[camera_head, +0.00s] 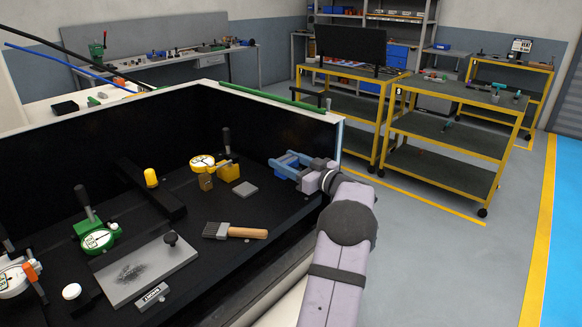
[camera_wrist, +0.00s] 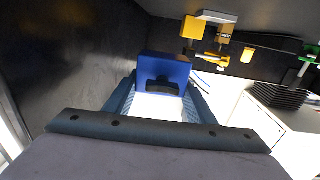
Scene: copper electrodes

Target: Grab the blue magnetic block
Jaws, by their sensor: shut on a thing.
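The blue magnetic block (camera_wrist: 172,67) shows in the wrist view as a blue box with a dark slot-like part on its near face. My gripper (camera_wrist: 163,88) has a finger on each side of the block and is shut on it. In the head view my gripper (camera_head: 284,165) is at the right end of the dark box interior, with blue fingers pointing left. There the block cannot be told apart from the blue fingers.
A wooden-handled brush (camera_head: 236,231) lies nearer. A green gauge (camera_head: 97,240) and a grey plate (camera_head: 146,270) are further left. The dark box wall (camera_head: 262,127) stands behind.

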